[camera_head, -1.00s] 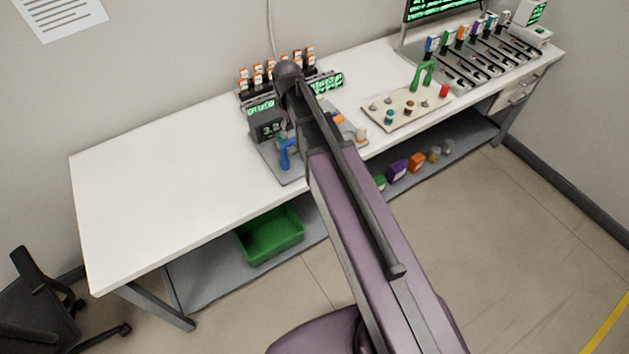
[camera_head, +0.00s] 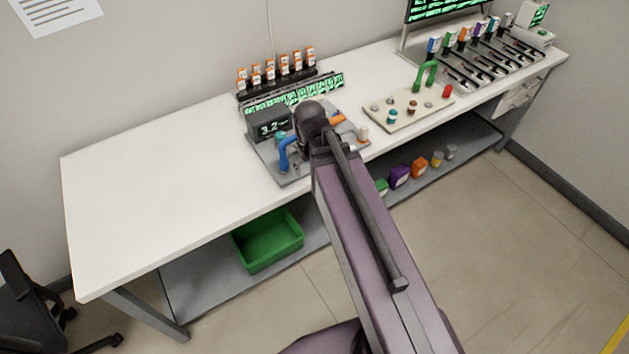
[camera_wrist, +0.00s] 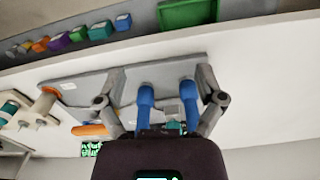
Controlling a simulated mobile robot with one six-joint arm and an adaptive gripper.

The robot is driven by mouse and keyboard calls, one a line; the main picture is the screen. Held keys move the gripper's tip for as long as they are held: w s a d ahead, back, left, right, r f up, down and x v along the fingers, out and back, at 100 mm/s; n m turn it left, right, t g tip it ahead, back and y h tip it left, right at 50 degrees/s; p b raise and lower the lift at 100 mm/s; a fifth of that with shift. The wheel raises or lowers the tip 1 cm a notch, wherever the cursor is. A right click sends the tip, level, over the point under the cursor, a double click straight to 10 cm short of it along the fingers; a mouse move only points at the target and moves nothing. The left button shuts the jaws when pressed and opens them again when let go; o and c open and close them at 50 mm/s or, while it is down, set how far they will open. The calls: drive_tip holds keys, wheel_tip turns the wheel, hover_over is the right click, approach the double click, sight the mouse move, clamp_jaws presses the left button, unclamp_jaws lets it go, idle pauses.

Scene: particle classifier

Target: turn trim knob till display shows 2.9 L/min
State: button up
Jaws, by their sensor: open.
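In the wrist view, my gripper (camera_wrist: 160,98) is open. A bit of teal (camera_wrist: 183,128) shows low between the fingers, mostly hidden by the gripper body.
A rack of orange-capped vials (camera_head: 277,73) stands behind the unit, with a row of green readouts before it. To the right is a beige panel (camera_head: 410,110) with knobs and a green handle. The bench's left half is clear. A green bin (camera_head: 268,240) sits below.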

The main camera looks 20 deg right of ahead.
drive_tip(key=shift+s+d+f+m+b, duration=0.1)
drive_tip(key=shift+s+f+m+b, duration=0.2)
drive_tip(key=shift+s, duration=0.4)
drive_tip(key=shift+s+d+f+m+b, duration=0.15)
drive_tip(key=shift+s+f+m, duration=0.25)
drive_tip(key=shift+s, duration=0.25)
idle(1.1)
wheel_tip(320, 180, up, 11)
drive_tip(key=n+p, duration=0.3)
drive_tip(key=p, duration=0.8)
hover_over(280, 134)
drive_tip(key=shift+w, duration=0.1)
drive_tip(key=shift+f, duration=0.15)
wheel_tip(280, 134, down, 14)
drive_tip(key=b, duration=1.4)
drive_tip(key=shift+r, duration=0.2)
drive_tip(key=c, duration=1.2)
